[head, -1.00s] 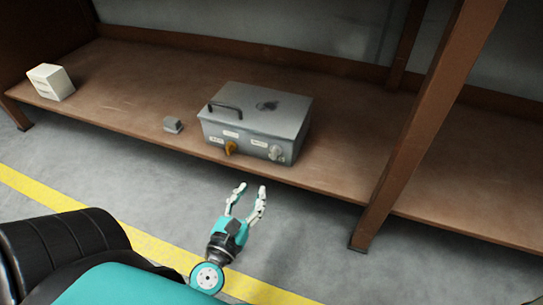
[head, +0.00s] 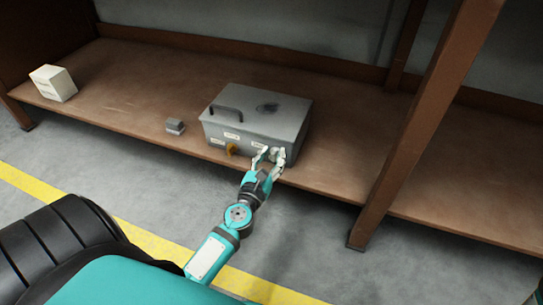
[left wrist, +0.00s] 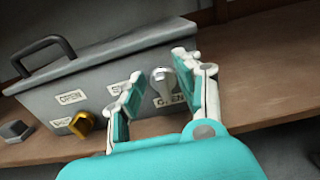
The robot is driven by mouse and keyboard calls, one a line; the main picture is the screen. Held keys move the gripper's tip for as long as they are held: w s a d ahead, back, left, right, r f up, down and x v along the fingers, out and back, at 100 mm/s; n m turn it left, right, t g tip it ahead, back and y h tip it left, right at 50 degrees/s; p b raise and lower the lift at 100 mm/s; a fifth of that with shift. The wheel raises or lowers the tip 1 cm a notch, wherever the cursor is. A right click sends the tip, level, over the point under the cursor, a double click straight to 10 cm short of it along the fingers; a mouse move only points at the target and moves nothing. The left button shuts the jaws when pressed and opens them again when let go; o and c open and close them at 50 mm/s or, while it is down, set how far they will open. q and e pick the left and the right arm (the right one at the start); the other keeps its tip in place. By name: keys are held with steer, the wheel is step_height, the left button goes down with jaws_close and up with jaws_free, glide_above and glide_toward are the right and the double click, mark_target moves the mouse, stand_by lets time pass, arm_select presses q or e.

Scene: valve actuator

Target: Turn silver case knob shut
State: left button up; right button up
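The grey metal case (head: 262,105) with a black handle sits on the brown shelf. Its silver knob (left wrist: 162,80) is on the right of the front face, with white labels around it, one reading "OPEN" below. In the head view the fingers largely cover the knob. My left gripper (head: 271,156) is in front of it. In the left wrist view the gripper (left wrist: 158,88) is open, one finger on each side of the knob, with gaps visible; I cannot tell whether either finger touches. My right gripper is not in view.
An orange knob (left wrist: 83,124) is on the left of the case front. A small grey block (head: 175,126) and a white box (head: 54,83) stand left on the shelf (head: 120,90). A brown post (head: 425,125) rises right of the case.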

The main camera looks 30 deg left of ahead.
arm_select(q)
jaws_close()
